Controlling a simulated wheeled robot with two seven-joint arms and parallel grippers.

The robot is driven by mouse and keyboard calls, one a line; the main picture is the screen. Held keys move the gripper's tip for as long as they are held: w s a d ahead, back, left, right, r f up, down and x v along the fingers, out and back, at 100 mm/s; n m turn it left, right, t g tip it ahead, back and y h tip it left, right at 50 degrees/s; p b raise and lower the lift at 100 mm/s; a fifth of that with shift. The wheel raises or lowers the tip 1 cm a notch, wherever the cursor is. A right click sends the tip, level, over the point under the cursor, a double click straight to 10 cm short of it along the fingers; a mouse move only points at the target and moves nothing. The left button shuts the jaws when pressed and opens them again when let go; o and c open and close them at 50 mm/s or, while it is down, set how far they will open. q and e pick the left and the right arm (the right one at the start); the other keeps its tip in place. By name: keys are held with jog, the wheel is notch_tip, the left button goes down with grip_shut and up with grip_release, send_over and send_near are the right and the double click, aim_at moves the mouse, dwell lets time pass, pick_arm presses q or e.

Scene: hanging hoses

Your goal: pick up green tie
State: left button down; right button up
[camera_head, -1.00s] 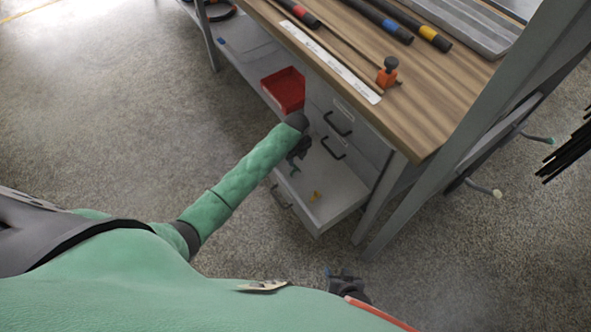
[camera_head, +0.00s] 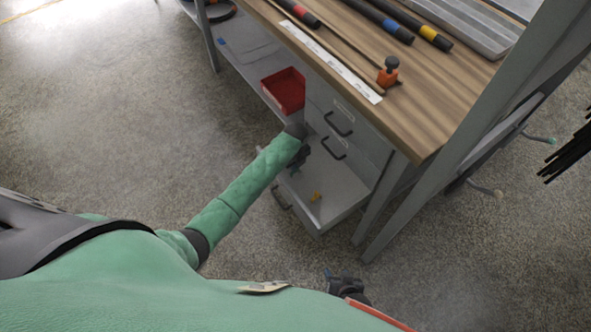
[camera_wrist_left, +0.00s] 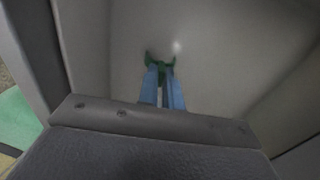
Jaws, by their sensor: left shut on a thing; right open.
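The green tie (camera_wrist_left: 161,64) is a small dark green piece at the tips of my left gripper's blue fingers in the left wrist view. My left gripper (camera_wrist_left: 163,80) is shut on it, inside the open drawer. In the head view my left gripper (camera_head: 295,165) is over the left part of the open bottom drawer (camera_head: 338,190), and I cannot make out the tie there. My right gripper (camera_head: 343,281) is open at the bottom of the head view, away from the drawer, partly hidden by my body.
A red bin (camera_head: 284,91) stands on the low shelf beside the drawers. The wooden bench top (camera_head: 430,105) above holds several hoses and an orange-black tool (camera_head: 388,73). The floor to the left is clear.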

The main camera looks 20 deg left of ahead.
pick_arm(q)
notch_tip(320, 180, up, 10)
jog(key=shift+p, duration=0.45)
dwell(0.9)
dwell(0.9)
